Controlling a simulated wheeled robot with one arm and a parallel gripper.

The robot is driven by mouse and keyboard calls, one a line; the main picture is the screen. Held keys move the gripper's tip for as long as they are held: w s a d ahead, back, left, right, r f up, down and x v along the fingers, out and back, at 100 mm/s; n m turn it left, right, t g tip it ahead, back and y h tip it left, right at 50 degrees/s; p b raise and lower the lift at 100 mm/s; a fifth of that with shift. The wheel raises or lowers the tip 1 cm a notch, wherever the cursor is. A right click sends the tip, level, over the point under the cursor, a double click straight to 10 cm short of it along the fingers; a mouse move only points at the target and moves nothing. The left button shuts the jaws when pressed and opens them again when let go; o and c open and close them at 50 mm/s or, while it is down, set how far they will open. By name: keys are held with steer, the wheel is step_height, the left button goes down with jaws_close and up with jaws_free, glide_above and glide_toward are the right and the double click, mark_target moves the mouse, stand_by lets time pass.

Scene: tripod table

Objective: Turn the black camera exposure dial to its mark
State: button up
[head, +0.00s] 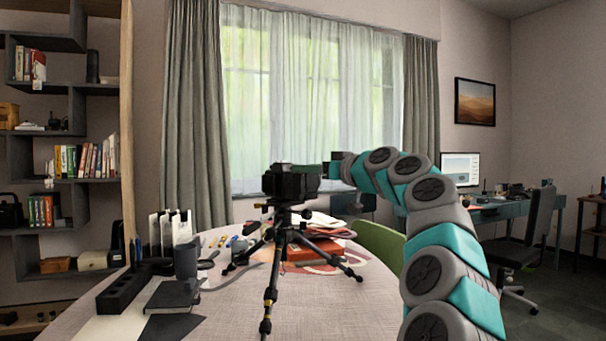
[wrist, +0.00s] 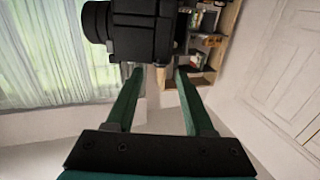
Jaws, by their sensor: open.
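The black camera (head: 291,182) sits on a black tripod (head: 281,240) that stands on the table. In the wrist view the camera body (wrist: 146,32) fills the top middle, with its lens to the left. My gripper (wrist: 158,74) is open, its two teal fingers apart and their tips close to the camera body's near side. I cannot tell whether they touch it. In the head view my gripper (head: 334,167) is just right of the camera, at its height. The exposure dial and its mark cannot be made out in either view.
The round table (head: 215,310) holds a red book (head: 310,252) and papers under the tripod. A dark cup (head: 186,262) and a black box (head: 124,290) stand at the left. A green chair (head: 380,243) is behind the table. The air around the camera's left side looks clear.

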steer(key=shift+b+v, duration=0.6)
steer(key=shift+v, duration=1.55)
steer(key=shift+s, duration=0.1)
